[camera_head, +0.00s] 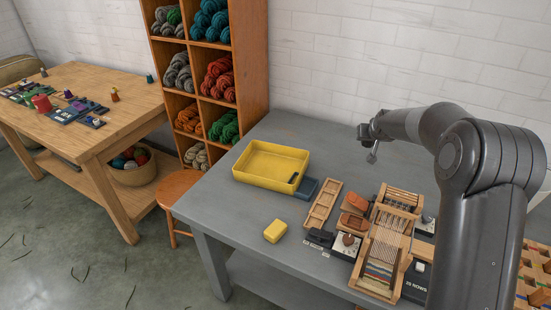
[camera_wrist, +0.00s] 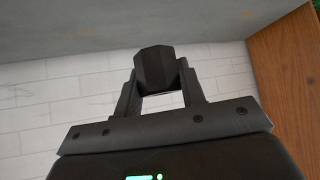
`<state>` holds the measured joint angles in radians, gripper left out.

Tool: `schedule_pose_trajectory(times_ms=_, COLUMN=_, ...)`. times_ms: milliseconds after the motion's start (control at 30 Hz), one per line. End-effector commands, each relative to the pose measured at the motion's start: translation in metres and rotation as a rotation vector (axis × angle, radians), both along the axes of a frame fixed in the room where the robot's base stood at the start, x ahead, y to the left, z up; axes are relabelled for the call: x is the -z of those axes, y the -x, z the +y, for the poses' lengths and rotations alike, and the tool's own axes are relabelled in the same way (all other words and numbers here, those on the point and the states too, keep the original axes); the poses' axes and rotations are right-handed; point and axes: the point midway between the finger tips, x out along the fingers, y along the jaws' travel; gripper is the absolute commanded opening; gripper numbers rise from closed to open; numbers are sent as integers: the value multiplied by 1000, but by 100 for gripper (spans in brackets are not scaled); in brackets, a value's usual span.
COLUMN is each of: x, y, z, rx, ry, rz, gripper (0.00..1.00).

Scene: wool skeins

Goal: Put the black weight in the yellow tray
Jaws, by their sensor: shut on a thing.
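The yellow tray (camera_head: 250,180) lies on the grey table, left of its middle. My gripper (camera_head: 372,155) is in the air, right of the tray and above the back of the table. In the wrist view the black weight (camera_wrist: 154,68), a dark faceted block, sits between my two fingers, which are shut on it. In the head view the weight is too small to make out clearly.
A yellow block (camera_head: 275,231) lies in front. A wooden tray (camera_head: 321,205), dark boxes and a small loom (camera_head: 382,255) crowd the right. A wool shelf (camera_head: 255,60) stands behind left.

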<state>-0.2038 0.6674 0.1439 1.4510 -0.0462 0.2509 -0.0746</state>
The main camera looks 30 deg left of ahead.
Motion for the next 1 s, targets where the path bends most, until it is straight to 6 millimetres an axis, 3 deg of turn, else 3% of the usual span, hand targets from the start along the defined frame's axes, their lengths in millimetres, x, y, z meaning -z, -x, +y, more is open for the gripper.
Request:
schedule_pose_trajectory(times_ms=33, x=-1, y=8, z=29, rx=-42, ry=-3, rz=-2, gripper=1)
schedule_pose_trajectory(times_ms=200, x=-1, y=41, z=115, rx=-173, ry=-2, rz=-2, gripper=1)
schedule_pose_trajectory(times_ms=300, x=-2, y=62, z=159, rx=-244, ry=-3, rz=-3, gripper=1)
schedule_pose_trajectory(times_ms=467, x=-3, y=91, z=209, rx=-326, ry=-6, rz=-4, gripper=1)
schedule_pose_trajectory(times_ms=700, x=-4, y=118, z=251, rx=-397, ry=-6, rz=-6, gripper=1)
schedule_pose_trajectory(times_ms=1000, x=43, y=116, z=248, rx=-392, ry=-6, rz=-3, gripper=1)
